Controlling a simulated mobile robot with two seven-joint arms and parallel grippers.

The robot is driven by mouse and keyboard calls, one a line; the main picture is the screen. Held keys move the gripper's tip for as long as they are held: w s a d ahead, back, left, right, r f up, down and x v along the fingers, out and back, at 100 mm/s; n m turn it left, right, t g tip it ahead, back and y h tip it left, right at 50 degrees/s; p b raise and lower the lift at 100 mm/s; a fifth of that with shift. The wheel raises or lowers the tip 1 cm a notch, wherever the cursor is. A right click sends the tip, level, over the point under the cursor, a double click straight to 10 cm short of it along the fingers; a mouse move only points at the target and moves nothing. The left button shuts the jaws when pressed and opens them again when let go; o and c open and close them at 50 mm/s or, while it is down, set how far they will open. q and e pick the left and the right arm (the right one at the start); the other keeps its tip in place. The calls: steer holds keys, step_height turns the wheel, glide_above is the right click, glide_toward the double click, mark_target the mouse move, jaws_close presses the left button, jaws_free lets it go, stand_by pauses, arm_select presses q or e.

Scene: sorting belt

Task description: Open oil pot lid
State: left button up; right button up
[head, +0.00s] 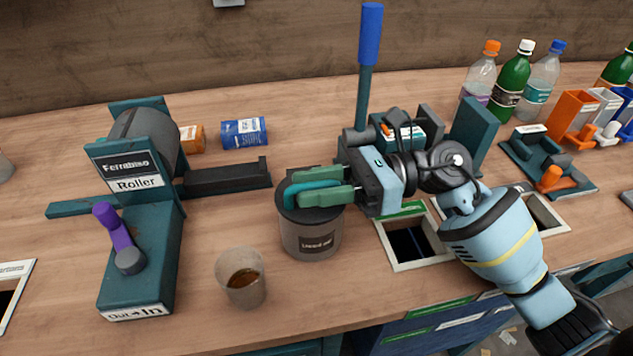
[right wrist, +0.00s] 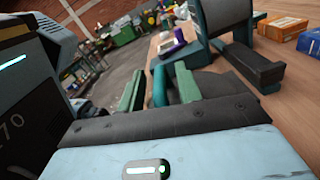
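The oil pot (head: 311,239) is a grey can with a dark label, standing upright on the wooden counter in the middle of the head view. Its dark lid (head: 284,208) sits on top and has a teal handle (head: 297,190), which also shows in the right wrist view (right wrist: 159,86). My right gripper (head: 320,184) reaches in from the right, with its green fingers on either side of the handle. The right wrist view shows the fingers (right wrist: 159,92) apart, with a gap visible beside the handle. My left gripper is not in view.
A cup of brown liquid (head: 242,279) stands close to the pot's front left. The roller machine (head: 140,235) stands at left. A blue can (head: 244,132) lies behind. A square counter opening (head: 411,262) is right of the pot. Bottles (head: 512,85) stand at the back right.

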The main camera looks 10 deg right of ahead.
jaws_close()
stand_by(0.3)
